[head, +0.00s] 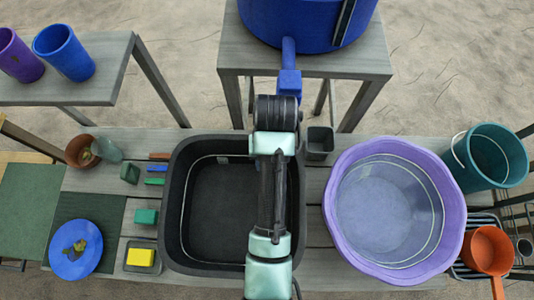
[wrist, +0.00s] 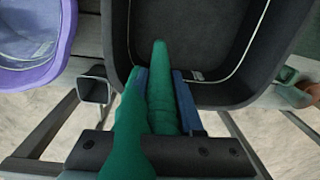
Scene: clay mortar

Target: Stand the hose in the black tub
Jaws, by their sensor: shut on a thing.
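The black tub (head: 175,205) stands on the grey slatted table, left of centre in the head view. My arm reaches over its right side and hides my gripper and the hose there. In the wrist view, my gripper (wrist: 160,78) has blue fingers shut on the green hose (wrist: 162,105). Another length of green lies along the left finger, close to the camera. The hose's narrow tip points into the picture over the tub (wrist: 235,92), near its rim. I cannot tell the tip's height or whether it touches the tub.
A purple basin (head: 335,200) stands right of the tub, and a small dark container (head: 319,142) between them at the back. A blue barrel (head: 300,22) with a spout is on a stand behind. Small blocks and a blue plate (head: 62,262) lie left.

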